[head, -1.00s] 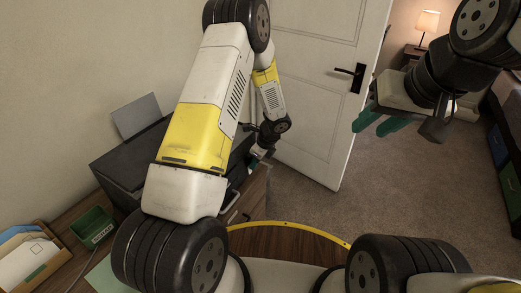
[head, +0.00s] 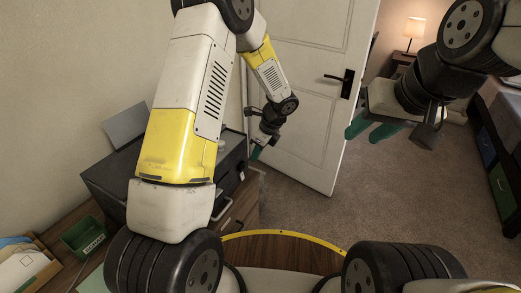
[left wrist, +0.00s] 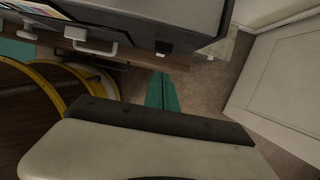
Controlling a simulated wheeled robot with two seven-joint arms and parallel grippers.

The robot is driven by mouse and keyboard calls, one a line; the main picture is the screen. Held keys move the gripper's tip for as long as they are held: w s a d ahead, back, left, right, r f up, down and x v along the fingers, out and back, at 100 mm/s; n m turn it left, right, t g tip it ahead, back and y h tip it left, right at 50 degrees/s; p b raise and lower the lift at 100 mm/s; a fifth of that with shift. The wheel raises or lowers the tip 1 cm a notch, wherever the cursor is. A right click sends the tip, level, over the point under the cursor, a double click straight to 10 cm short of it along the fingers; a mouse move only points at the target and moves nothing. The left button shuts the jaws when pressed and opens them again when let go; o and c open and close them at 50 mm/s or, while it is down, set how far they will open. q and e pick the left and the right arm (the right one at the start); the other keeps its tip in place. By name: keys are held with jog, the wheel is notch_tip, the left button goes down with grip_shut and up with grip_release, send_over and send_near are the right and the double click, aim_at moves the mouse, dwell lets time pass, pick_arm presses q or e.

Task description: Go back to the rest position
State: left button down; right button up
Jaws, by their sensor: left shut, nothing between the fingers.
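My left gripper (head: 257,151) hangs in front of the door, just right of the black box-shaped device, and shows small in the head view. In the left wrist view its green fingers (left wrist: 162,92) are together, with nothing between them. My right gripper (head: 373,129) is at the upper right of the head view, in the air over the carpet. Its two green fingers stand apart and hold nothing that I can see.
The black device (head: 112,178) stands on the wooden desk (head: 62,222) at left, by a green tray (head: 84,236) and papers (head: 22,268). A white door (head: 310,100) stands behind. A lit lamp (head: 414,28) is at the back right. The carpet (head: 400,195) is clear.

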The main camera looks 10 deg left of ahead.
pick_arm(q)
jog(key=shift+r, duration=0.45)
jog(key=s+a+r+n+t+h, duration=0.15)
jog(key=s+r+n, duration=0.3)
jog(key=r, duration=0.45)
jog(key=s+a+r+n+h, duration=0.1)
jog(key=s+a+r+n, duration=0.3)
jog(key=r, duration=0.4)
jog(key=s+r+n+t+h, duration=0.1)
jog(key=s+r+n+h, duration=0.1)
jog(key=s+r+n, duration=0.3)
jog(key=s+d+r+n+t+h, duration=0.1)
jog(key=s+r+n, duration=0.5)
jog(key=s, duration=0.7)
jog(key=shift+d+n+t+h, duration=0.35)
jog(key=shift+n+t, duration=0.2)
jog(key=shift+n, duration=0.6)
